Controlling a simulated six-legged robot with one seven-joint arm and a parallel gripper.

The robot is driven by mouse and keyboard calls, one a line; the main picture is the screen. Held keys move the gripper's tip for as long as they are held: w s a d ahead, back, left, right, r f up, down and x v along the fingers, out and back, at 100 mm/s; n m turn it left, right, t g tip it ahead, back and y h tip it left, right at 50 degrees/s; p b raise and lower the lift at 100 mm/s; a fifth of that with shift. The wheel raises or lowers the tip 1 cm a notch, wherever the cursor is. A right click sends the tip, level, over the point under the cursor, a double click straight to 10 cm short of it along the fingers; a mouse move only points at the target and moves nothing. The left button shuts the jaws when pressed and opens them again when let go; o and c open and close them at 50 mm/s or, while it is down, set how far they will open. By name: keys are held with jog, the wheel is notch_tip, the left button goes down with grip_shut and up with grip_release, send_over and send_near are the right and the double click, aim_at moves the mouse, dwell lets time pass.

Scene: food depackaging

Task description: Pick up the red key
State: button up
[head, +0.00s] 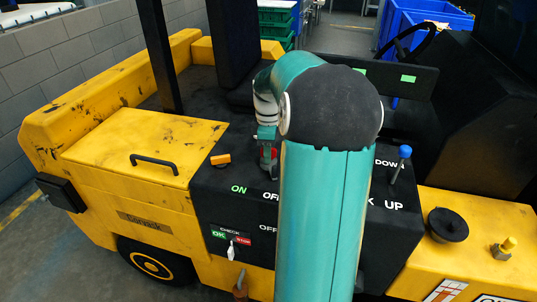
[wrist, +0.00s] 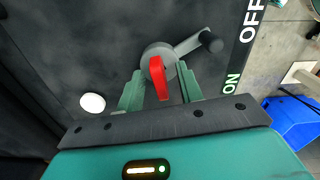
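The red key (wrist: 158,75) stands up from a round grey switch (wrist: 147,55) on the dark panel in the wrist view. My gripper (wrist: 160,80) has its two green fingers apart, one on each side of the key. Gaps show between the key and both fingers, so it does not look held. In the head view my gripper (head: 267,148) is down at the panel, partly behind my own teal arm. A small patch of red shows beside its fingers, too small to make out clearly.
A white round knob (wrist: 92,103) is to the left. In the head view, an orange switch (head: 220,159) and a blue-topped lever (head: 404,153) stand on the black panel of a yellow vehicle (head: 140,145).

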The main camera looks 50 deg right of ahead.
jog(key=shift+f, duration=0.15)
jog(key=shift+c, duration=0.3)
grip_shut()
jog(key=shift+r, duration=0.35)
jog(key=r, duration=0.3)
jog(key=shift+w+a, duration=0.1)
jog(key=shift+a, duration=0.15)
jog(key=w+a+r, duration=0.2)
jog(key=a+r, duration=0.7)
jog(key=a, duration=0.4)
jog(key=shift+a+r, duration=0.15)
